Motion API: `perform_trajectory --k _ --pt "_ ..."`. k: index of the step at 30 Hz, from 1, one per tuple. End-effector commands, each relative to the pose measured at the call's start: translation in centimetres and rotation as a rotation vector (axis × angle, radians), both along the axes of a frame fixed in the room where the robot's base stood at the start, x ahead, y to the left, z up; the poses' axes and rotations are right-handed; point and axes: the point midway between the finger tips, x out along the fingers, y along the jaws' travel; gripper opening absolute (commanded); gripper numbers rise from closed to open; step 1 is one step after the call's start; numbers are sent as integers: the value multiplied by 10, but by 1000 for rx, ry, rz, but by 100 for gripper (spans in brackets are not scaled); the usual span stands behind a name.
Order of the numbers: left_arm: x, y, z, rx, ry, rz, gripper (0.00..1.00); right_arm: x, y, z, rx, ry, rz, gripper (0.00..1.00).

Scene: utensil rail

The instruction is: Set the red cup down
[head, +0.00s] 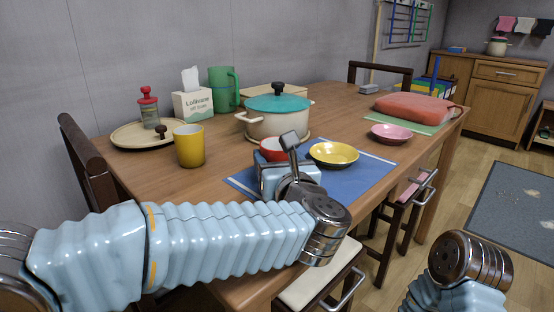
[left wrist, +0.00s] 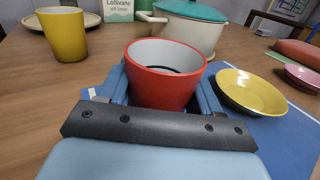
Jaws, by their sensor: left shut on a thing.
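The red cup (head: 271,148) is upright and mostly hidden behind my left gripper (head: 282,167) in the head view. In the left wrist view the red cup (left wrist: 163,82) stands between the blue fingers of my left gripper (left wrist: 164,98), which is shut on it. The cup looks empty, with a pale inside. It is over the near left part of the blue mat (head: 357,178); I cannot tell whether its base touches the mat. My right gripper is out of view; only part of my right arm shows at the lower right.
A yellow bowl (head: 334,154) sits just right of the cup. A teal-lidded pot (head: 277,123) stands close behind. A yellow cup (head: 189,146) and a tray (head: 125,135) with a red-topped jar (head: 149,108) are left. A pink bowl (head: 390,134) is farther right. Bare table lies left of the mat.

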Motion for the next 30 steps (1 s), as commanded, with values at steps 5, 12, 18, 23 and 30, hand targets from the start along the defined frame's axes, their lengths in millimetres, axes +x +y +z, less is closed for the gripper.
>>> perform_trajectory --k 5,12,18,23,30 --pt "0 0 -2 0 0 0 70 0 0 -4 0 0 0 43" --pt "0 0 -2 0 0 0 89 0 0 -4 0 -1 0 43" --pt "0 0 0 0 0 0 89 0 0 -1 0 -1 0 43" --pt "-14 -4 0 -1 -1 -3 89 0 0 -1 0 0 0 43" --pt "-70 -19 0 0 -1 -3 89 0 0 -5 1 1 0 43"
